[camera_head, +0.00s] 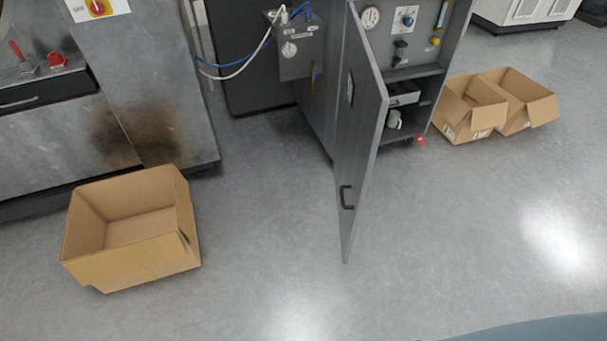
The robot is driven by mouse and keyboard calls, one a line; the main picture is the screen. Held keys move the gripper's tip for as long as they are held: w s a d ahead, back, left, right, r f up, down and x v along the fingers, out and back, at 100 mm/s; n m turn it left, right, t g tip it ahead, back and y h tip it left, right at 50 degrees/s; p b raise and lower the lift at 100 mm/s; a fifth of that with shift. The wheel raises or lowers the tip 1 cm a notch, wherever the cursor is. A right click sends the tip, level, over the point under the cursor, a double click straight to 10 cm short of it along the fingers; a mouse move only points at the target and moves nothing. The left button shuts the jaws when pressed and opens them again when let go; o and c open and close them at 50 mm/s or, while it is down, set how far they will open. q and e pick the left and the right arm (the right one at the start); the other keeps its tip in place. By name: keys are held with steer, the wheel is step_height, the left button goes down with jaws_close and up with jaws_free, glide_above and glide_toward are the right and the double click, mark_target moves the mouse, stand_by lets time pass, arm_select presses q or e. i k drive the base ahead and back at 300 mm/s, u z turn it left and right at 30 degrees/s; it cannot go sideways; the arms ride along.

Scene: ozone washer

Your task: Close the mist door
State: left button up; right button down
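The mist door (361,130) is a tall grey panel with a dark handle (346,197) near its lower free edge. It stands wide open, swung out toward me from the left side of a grey cabinet (455,35). The cabinet's inside shows to the right of the door, with a gauge, a knob and shelves (405,95) holding a few small items. The door hides the left part of the opening. Neither of my grippers is in view.
An open cardboard box (90,225) stands on the floor at the left, and two more (472,105) (520,95) stand right of the cabinet. A stained metal machine (155,75) is at the left. The floor in front of the door is clear.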

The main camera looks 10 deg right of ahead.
mark_target(363, 100)
steer(key=u, duration=0.45)
steer(key=i, duration=0.95)
steer(key=z, duration=2.05)
